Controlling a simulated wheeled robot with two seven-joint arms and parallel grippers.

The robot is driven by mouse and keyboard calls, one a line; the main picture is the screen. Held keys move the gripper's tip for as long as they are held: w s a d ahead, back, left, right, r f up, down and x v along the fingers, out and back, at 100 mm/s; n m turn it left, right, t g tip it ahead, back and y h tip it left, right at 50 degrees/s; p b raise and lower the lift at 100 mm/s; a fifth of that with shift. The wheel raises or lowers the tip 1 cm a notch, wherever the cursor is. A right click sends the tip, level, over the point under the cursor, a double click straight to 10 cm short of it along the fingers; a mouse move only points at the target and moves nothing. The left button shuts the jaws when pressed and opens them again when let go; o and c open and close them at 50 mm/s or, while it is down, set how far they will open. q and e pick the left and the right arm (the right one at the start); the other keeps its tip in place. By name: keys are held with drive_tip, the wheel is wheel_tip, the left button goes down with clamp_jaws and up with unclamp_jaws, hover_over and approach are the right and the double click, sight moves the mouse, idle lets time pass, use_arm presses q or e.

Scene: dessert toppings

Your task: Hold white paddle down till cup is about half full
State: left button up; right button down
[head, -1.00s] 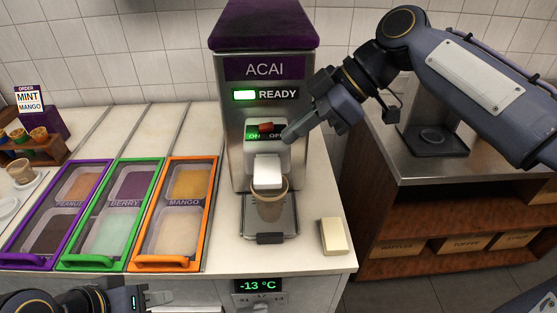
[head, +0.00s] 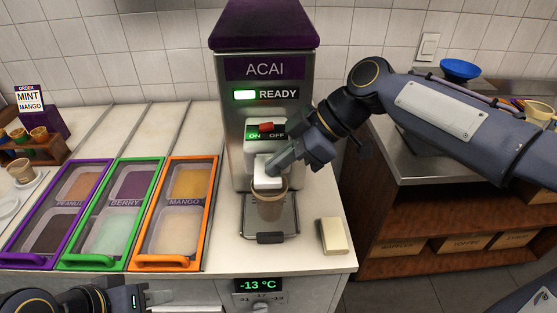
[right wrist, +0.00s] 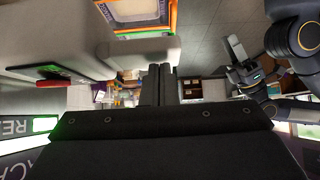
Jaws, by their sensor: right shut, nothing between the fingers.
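The white paddle (head: 262,181) is on the front of the acai machine (head: 233,110), just above the paper cup (head: 270,209), which stands upright on the drip tray. My right gripper (head: 271,171) is shut and empty, its fingertips at the paddle's front right side; I cannot tell whether they touch it. In the right wrist view the closed fingers (right wrist: 165,85) point away, with a white machine part to the left. The cup's fill level is hidden. My left gripper (head: 140,299) is low at the bottom left, away from the machine; its jaws are unclear.
The red switch (head: 266,127) sits above the paddle between ON and OFF, and the display reads READY. Topping bins with purple, green and orange frames (head: 215,168) are on the left. A cream block (head: 333,237) lies right of the drip tray.

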sight(280, 179)
drive_tip(key=shift+s+f+n+t+b, duration=0.2)
drive_tip(key=shift+f+n+t+b, duration=0.3)
drive_tip(key=shift+b, duration=1.6)
drive_tip(key=shift+s+f+n+t+b, duration=0.2)
drive_tip(key=shift+f+t+b, duration=0.5)
drive_tip(key=shift+b, duration=1.35)
drive_tip(key=shift+s+f+n+t+b, duration=0.25)
drive_tip(key=shift+f+t+b, duration=0.35)
drive_tip(key=shift+b, duration=1.5)
drive_tip(key=shift+r+n+t+b, duration=0.2)
drive_tip(key=shift+t+b, duration=0.3)
drive_tip(key=shift+b, duration=0.4)
drive_tip(key=shift+f, duration=0.1)
drive_tip(key=shift+r+p, duration=0.4)
drive_tip(key=shift+r, duration=0.05)
drive_tip(key=r+p, duration=0.1)
drive_tip(key=s+r+p, duration=0.1)
drive_tip(key=shift+s+a+r, duration=0.1)
drive_tip(key=shift+r, duration=0.3)
drive_tip(key=v, duration=1)
drive_tip(key=shift+d, duration=0.2)
drive_tip(key=shift+s+r, duration=0.1)
drive_tip(key=shift+p, duration=0.3)
